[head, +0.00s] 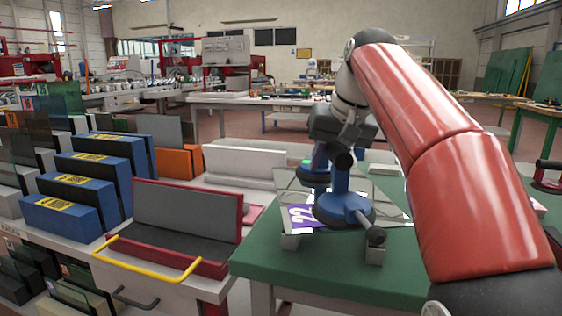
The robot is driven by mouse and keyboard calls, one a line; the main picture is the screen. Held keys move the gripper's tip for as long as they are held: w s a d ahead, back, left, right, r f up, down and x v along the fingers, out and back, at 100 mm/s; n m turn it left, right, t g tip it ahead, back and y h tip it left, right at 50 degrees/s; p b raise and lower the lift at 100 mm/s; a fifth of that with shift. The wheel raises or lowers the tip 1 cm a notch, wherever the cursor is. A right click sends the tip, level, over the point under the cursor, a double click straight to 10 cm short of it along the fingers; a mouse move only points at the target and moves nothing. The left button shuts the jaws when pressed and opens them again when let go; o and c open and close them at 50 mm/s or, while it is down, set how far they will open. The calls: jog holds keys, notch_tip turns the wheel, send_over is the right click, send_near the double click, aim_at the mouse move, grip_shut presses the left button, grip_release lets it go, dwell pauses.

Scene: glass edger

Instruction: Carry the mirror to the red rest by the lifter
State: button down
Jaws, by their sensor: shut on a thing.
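My gripper (344,158) points down over the green table and is shut on a blue two-cup suction lifter (344,207); the grip itself is partly hidden by the gripper body. The lifter's cups are over a flat, pale reflective pane, the mirror (390,190), which carries a purple label marked 22 (302,217). The mirror is above grey blocks at the table's front; I cannot tell whether it touches them. My arm hides the area to its right. A red rest (222,262) with dark grey padding stands left of the table, empty.
A yellow bar (150,268) runs along the red rest's front. A white rest (245,168) and an orange one (178,162) stand behind it.

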jog(key=w+d+f+m+h, duration=0.15)
jog(key=d+m+h, duration=0.35)
jog(key=d+m, duration=1.25)
jog(key=s+d+m+g+h, duration=0.1)
jog(key=s+d+m, duration=0.1)
jog(key=d, duration=0.9)
jog(key=s+d+r+m+g+h, duration=0.1)
jog(key=s+d+m+g, duration=0.1)
jog(key=d, duration=1)
jog(key=shift+s+d+r+m+h, duration=0.25)
jog(key=shift+s+m, duration=0.3)
jog(key=shift+s, duration=0.6)
notch_tip(320, 180, down, 7)
jog(key=b, duration=0.6)
jog(key=shift+f, duration=0.5)
